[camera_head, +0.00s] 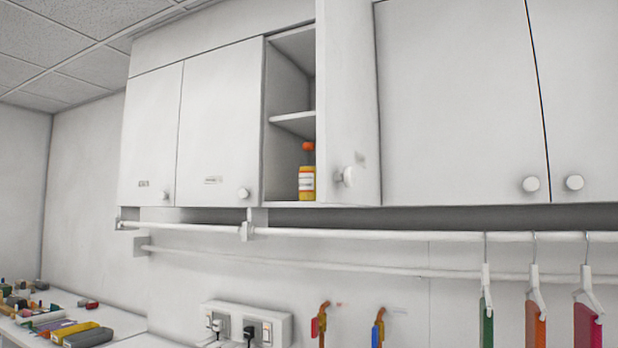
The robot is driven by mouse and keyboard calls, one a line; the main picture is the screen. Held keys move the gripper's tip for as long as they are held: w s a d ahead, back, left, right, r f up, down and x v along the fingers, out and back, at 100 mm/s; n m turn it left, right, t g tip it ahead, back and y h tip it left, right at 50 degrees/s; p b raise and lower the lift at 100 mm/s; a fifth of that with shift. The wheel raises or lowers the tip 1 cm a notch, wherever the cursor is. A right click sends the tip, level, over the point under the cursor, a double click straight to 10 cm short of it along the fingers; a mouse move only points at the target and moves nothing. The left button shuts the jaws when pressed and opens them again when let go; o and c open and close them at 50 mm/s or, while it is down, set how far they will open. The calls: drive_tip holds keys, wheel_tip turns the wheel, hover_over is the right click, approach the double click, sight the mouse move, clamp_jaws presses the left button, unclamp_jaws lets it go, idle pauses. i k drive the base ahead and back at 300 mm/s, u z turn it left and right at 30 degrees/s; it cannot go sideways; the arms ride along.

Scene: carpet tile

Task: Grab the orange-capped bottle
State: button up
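A bottle (306,184) with a yellow body and a white label stands upright on the bottom shelf of a wall cabinet. An orange cap-like piece (308,146) shows a little above it, with a pale gap between. I cannot tell whether the two are joined or separate. The open cabinet door (348,105) stands just to the right of the bottle and may hide part of that shelf. My gripper is not in view.
Closed cabinet doors (220,125) flank the open one. A white rail (370,234) runs below, with several hangers at right. Sockets (245,322) are on the wall. A cluttered counter (125,322) is at lower left. A middle shelf (295,124) lies above the bottle.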

sight(307, 168)
drive_tip(key=k, duration=0.25)
drive_tip(key=u, duration=1.55)
drive_tip(key=i, duration=3.15)
drive_tip(key=z, duration=1.85)
